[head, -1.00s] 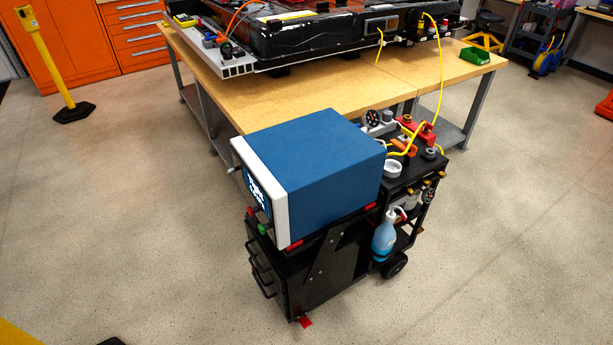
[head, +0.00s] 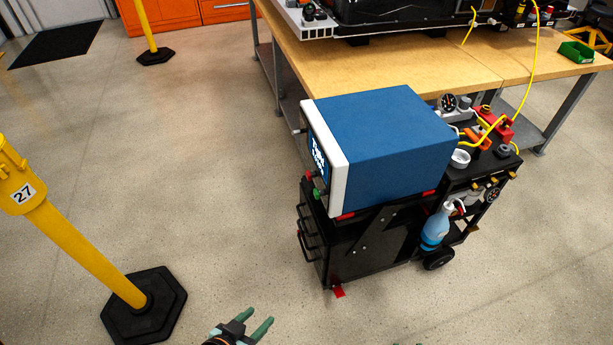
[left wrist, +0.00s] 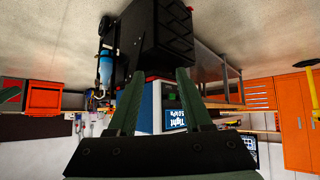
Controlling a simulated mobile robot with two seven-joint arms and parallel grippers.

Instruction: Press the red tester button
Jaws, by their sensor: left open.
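The tester is a blue box (head: 390,135) with a white front frame, standing on a black cart. Its front faces left, with a lit screen (head: 318,158) seen at a steep angle. A small green knob or button (head: 317,193) shows low on that front, with a small reddish one (head: 308,174) beside it, too small to tell well. My left gripper (head: 257,322) is open and empty at the bottom of the head view, below and left of the cart, apart from it. In the left wrist view the tester's screen (left wrist: 174,117) appears upside down beyond the open fingers.
A yellow post (head: 95,255) on a black base stands at the left. A workbench (head: 400,55) is behind the cart. A blue bottle (head: 434,230) hangs at the cart's side. The floor between post and cart is clear. Small green tips show at the bottom edge.

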